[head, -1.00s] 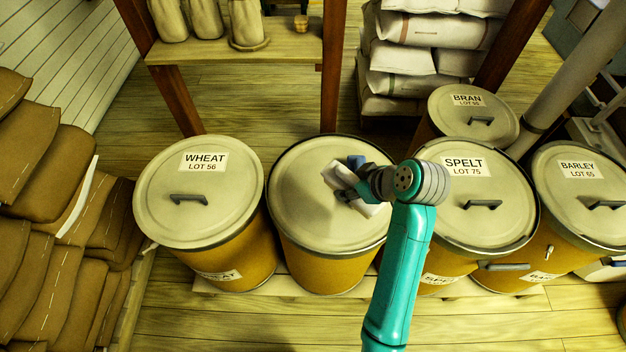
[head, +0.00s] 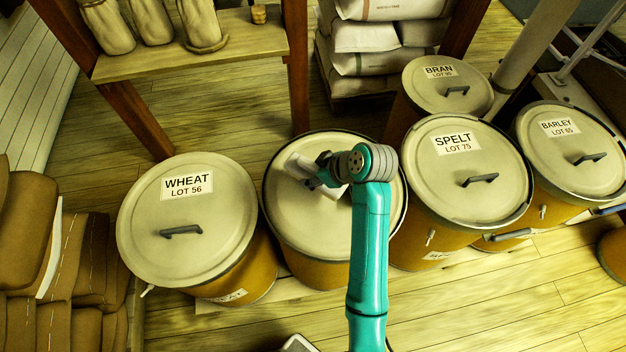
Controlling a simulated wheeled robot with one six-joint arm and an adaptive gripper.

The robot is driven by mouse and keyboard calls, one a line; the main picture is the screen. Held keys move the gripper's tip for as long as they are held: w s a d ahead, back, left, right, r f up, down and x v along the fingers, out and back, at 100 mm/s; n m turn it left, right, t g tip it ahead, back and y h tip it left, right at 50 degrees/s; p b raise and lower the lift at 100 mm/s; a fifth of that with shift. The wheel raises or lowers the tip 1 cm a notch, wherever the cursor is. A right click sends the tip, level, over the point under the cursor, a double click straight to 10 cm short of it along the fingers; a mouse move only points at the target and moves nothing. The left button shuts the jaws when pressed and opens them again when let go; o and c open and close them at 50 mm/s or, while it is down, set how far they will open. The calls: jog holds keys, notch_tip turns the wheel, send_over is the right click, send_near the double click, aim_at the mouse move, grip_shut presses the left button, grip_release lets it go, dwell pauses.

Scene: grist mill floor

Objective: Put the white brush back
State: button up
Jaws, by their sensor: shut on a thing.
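My gripper (head: 321,172) is at the end of my teal arm, over the pale lid (head: 306,232) of the drum between the WHEAT and SPELT drums. It is shut on a pale, elongated block, which looks like the white brush (head: 299,166). The brush sticks out to the left of the fingers, and a small pale part shows on their lower right. My fingers and wrist hide its middle. I cannot tell whether the brush touches the lid or is held above it. No label shows on this lid.
Closed drums stand around: WHEAT (head: 215,240) at left, SPELT (head: 490,200), BRAN (head: 430,98) and BARLEY (head: 570,170) at right. A wooden shelf (head: 190,55) with sacks and a small wooden cup (head: 259,14) is behind. White sacks (head: 390,62) are stacked at the back, brown sacks (head: 70,270) at left.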

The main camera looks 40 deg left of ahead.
jog(key=shift+f, duration=2.15)
jog(key=o, duration=1.6)
jog(key=shift+f, duration=0.1)
jog(key=shift+c, duration=0.2)
jog(key=v, duration=1.2)
